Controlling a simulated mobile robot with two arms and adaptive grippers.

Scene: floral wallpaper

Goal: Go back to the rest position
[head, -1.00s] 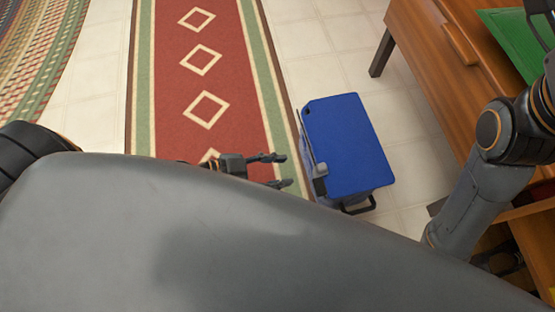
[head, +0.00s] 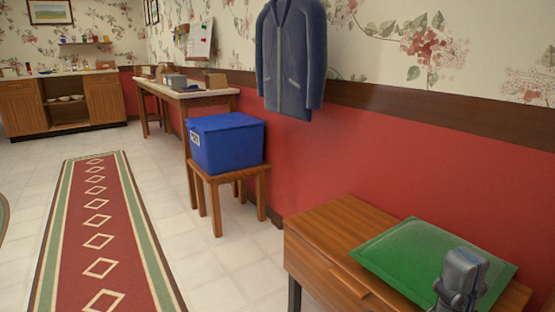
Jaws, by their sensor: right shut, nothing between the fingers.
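My right gripper (head: 462,282) shows at the bottom right in the head view. The lower part of this arm is cut off by the bottom edge of the picture. My left gripper and left arm are out of view.
A blue box (head: 228,145) stands on a wooden stool (head: 215,190) by the red wall. A dark jacket (head: 290,55) hangs above. Behind are a long table (head: 205,98) with boxes and a wooden counter (head: 105,103). The floor over the red runner (head: 98,230) is clear.

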